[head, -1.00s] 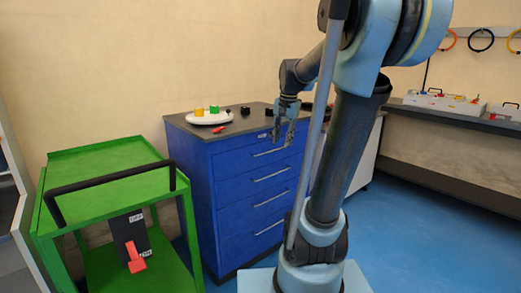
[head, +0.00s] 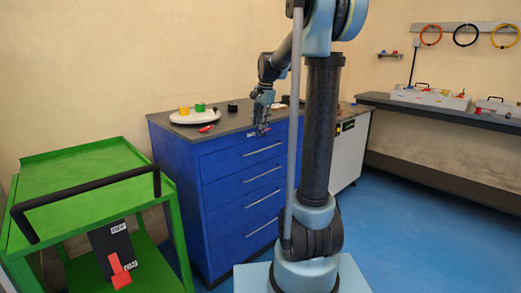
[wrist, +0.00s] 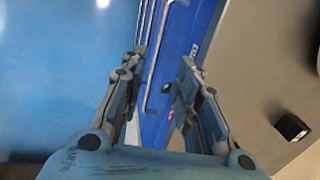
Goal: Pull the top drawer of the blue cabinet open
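The blue cabinet (head: 190,185) stands in the middle of the head view, with several drawers and silver bar handles on its front. The top drawer (head: 225,157) looks closed; its handle (head: 262,149) runs across it below a small label. My gripper (head: 263,118) is in front of the cabinet's upper front edge, pointing down, above the top handle. In the wrist view my gripper (wrist: 161,60) has its fingers apart and empty. A handle bar (wrist: 159,60) shows between the fingers there, but I cannot tell its distance. No contact is visible.
A grey worktop (head: 235,121) on the cabinet holds a white round tray (head: 195,117) and a red item (head: 206,128). A green cart (head: 95,165) stands left. A white cabinet (head: 348,150) stands right. Blue floor (head: 400,230) is clear on the right.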

